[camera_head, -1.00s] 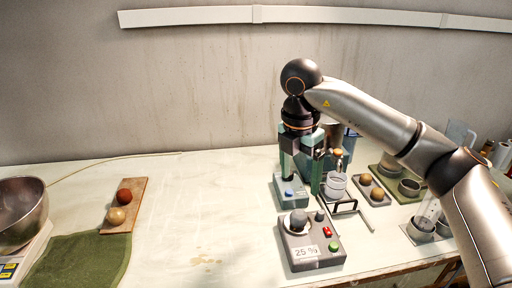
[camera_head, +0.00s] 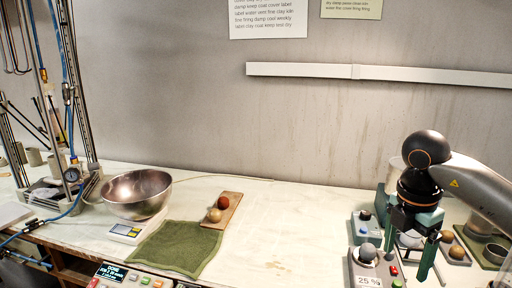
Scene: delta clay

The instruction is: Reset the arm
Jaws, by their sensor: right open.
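My right arm (camera_head: 478,185) comes in from the right edge. Its gripper (camera_head: 411,243) points down with its two green fingers apart and nothing visible between them. My left gripper is out of view.
Pipes (camera_head: 78,90) rise at far left. The table's middle is clear.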

